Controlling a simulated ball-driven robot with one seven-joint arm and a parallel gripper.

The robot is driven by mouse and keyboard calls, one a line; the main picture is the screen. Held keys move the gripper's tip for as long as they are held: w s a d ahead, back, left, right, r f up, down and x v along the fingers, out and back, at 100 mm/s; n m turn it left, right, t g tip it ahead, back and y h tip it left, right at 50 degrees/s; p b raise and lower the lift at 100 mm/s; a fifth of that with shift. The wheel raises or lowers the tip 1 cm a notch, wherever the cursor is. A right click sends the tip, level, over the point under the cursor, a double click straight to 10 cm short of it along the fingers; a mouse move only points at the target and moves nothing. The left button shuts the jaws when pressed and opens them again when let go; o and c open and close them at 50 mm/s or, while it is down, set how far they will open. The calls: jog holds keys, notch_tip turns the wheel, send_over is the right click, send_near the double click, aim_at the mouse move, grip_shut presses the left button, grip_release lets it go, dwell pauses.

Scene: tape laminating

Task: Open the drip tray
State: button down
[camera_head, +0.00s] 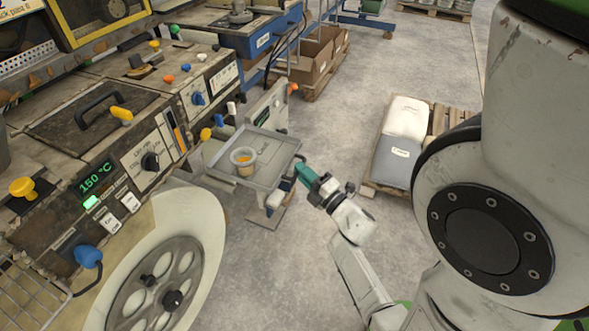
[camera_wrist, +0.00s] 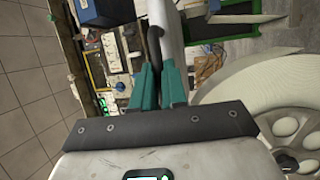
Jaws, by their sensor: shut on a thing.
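The drip tray (camera_head: 270,145) is a shallow grey tray that sticks out from the front of the machine, with a cup of orange content (camera_head: 243,160) standing in it. My gripper (camera_head: 302,170) has teal fingers and is at the tray's right front edge, beside the floor aisle. In the wrist view my gripper (camera_wrist: 159,68) is shut on a dark curved handle (camera_wrist: 154,40) next to the tray's pale side (camera_wrist: 171,38). The handle is mostly hidden by the fingers in the head view.
The machine (camera_head: 150,150) with knobs and a 150 °C display stands at the left. A large roll (camera_head: 210,215) is in front of it. A pallet with sacks (camera_head: 400,140) lies at the right. Cardboard boxes (camera_head: 312,60) stand behind. The floor between is clear.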

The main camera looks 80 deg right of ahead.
dwell(0.3)
jog(key=c, duration=1.2)
grip_release()
jog(key=b+v, duration=0.2)
jog(key=v, duration=0.9)
